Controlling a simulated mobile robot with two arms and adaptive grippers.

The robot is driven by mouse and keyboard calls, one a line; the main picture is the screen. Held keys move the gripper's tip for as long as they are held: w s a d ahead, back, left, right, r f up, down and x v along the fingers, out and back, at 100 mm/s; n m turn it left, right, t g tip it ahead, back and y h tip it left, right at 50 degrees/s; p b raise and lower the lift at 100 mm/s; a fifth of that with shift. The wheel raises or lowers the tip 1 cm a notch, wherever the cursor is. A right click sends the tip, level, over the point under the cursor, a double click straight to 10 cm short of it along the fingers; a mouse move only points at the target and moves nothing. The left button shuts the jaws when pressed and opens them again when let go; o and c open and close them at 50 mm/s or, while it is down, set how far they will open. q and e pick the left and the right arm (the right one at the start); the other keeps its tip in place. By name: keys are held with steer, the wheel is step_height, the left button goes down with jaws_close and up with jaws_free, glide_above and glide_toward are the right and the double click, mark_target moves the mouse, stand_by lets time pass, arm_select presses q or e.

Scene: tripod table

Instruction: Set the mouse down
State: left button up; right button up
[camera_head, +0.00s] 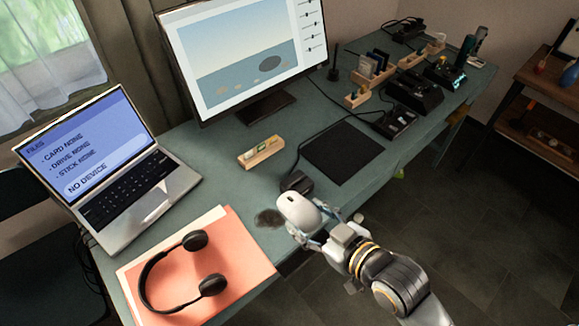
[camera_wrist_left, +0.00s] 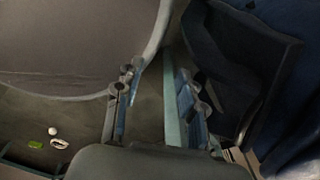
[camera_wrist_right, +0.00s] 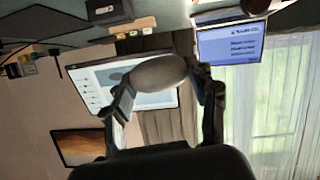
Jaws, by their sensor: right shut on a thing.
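The white mouse (camera_head: 298,210) is held in my right gripper (camera_head: 311,226), above the table's front edge. In the right wrist view the mouse (camera_wrist_right: 157,73) sits between the two fingers of the right gripper (camera_wrist_right: 162,88). A black square mouse pad (camera_head: 342,152) lies flat and bare on the green table (camera_head: 222,135), beyond and to the right of the mouse. My left gripper (camera_wrist_left: 157,78) shows only in its own wrist view. Its fingers are apart with nothing between them.
A small black device (camera_head: 296,182) with a cable lies just behind the mouse. A laptop (camera_head: 125,180), headphones (camera_head: 165,275) on an orange folder (camera_head: 235,250), a wooden holder (camera_head: 261,152) and a monitor (camera_head: 250,55) stand around. Black docks (camera_head: 394,121) are farther right.

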steer(key=x, duration=0.7)
steer(key=shift+w+a+f, duration=0.1)
steer(key=shift+a+f, duration=0.05)
steer(key=shift+a, duration=0.2)
glide_above(273, 219)
steer(key=f, duration=0.5)
steer(key=shift+s+d, duration=0.2)
steer(key=shift+d, duration=0.1)
steer(key=shift+w+a+f, duration=0.1)
steer(key=shift+f, duration=0.15)
step_height(273, 219, down, 3)
steer(key=shift+w+a+f, duration=0.1)
steer(key=shift+w+a, duration=0.05)
steer(key=shift+f, duration=0.2)
arm_select(q)
steer(key=shift+w+d+r, duration=0.1)
steer(key=shift+w+d, duration=0.1)
steer(key=shift+d, duration=0.05)
